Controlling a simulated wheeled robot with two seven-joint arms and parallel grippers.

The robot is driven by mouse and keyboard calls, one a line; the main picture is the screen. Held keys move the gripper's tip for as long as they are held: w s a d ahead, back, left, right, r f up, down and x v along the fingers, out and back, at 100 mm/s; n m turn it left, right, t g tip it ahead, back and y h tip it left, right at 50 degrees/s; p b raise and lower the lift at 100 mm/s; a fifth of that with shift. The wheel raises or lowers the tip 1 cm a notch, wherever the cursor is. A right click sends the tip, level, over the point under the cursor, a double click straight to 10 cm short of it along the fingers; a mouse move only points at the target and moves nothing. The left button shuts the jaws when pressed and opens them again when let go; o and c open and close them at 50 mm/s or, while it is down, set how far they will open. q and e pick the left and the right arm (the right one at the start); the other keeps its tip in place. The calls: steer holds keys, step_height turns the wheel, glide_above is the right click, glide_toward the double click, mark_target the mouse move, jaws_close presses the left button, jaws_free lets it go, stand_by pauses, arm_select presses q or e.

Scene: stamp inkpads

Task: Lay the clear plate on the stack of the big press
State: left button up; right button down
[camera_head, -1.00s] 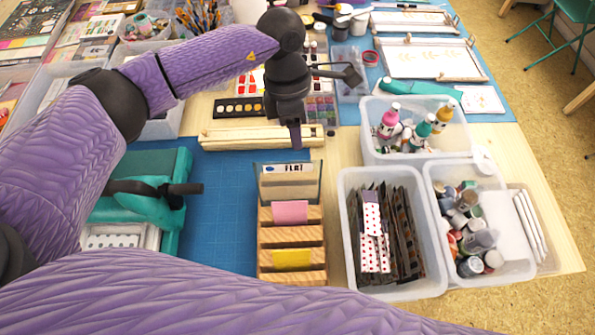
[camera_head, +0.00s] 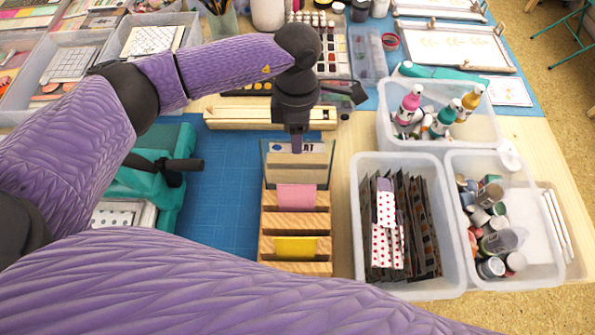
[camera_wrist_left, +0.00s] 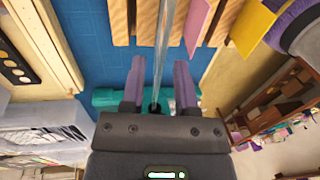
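The clear plate (camera_head: 312,160) stands upright in the back slot of the wooden rack (camera_head: 297,222). A partly covered label shows at its top. My left gripper (camera_head: 297,144) is directly over the plate's top edge. In the left wrist view its two fingers (camera_wrist_left: 159,85) are apart, with the plate (camera_wrist_left: 163,45) edge-on between them and gaps on both sides. The teal big press (camera_head: 174,185) with its dark handle is left of the rack, partly hidden by my arm; its stack cannot be made out clearly. My right gripper is not in view.
The rack also holds a pink card (camera_head: 296,197) and a yellow card (camera_head: 295,247). Bins of dark strips (camera_head: 357,225), jars (camera_head: 545,265) and bottles (camera_head: 385,130) stand on the right. A wooden bar (camera_head: 225,118) lies behind the rack. Bare blue mat (camera_head: 225,190) separates rack and press.

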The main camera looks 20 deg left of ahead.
arm_select(q)
jaws_close()
steer(key=shift+r, duration=0.15)
step_height(320, 180, up, 7)
steer(key=w+p, duration=0.1)
steer(key=p, duration=0.3)
steer(key=shift+w+a, duration=0.15)
steer(key=shift+a, duration=0.05)
steer(key=shift+r, duration=0.15)
